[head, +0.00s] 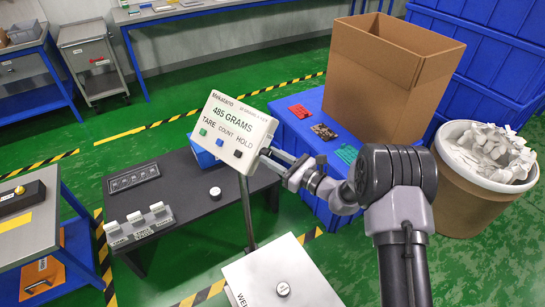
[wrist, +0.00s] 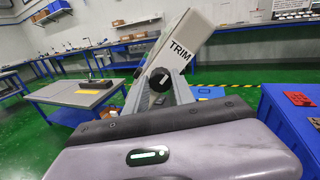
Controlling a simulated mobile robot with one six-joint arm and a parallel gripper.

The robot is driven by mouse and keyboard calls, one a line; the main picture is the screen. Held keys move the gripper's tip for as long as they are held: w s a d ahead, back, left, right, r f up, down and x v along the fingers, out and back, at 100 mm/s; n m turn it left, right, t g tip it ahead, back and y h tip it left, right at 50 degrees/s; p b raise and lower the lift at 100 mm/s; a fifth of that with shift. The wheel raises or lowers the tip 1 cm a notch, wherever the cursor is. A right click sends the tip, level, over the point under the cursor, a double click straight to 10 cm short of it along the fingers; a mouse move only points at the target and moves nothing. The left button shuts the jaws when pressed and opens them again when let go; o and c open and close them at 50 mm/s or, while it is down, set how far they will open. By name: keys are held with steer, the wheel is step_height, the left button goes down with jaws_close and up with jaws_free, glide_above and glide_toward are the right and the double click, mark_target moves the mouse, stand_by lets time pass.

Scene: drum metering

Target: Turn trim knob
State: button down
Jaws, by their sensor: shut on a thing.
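The beige scale display box (head: 232,131) reads "485 GRAMS" and stands tilted on a thin post. In the wrist view, its side (wrist: 191,38) carries the word TRIM, with the round black trim knob (wrist: 160,79) beside the label. My gripper (head: 268,155) reaches the right side of the box from the right. In the wrist view, my grey gripper (wrist: 159,88) lines up with the knob and is shut on it. The knob is hidden at the gripper in the head view, and the fingers' contact shows only partly.
A dark table (head: 185,192) with switches and a small knob stands below the display. A white-topped unit (head: 262,276) with a knob stands in front. Right are a blue crate (head: 300,140), a cardboard box (head: 385,62) and a drum (head: 468,205) of white pieces.

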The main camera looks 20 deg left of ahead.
steer(key=shift+r+m+p, duration=0.1)
steer(key=shift+m+p, duration=0.45)
steer(key=shift+m, duration=0.45)
steer(key=shift+w+m+p, duration=0.1)
steer(key=shift+m+p, duration=0.65)
steer(key=shift+m, duration=1.05)
steer(key=c, duration=1.1)
jaws_free()
steer(key=shift+d, duration=0.1)
steer(key=shift+d, duration=0.1)
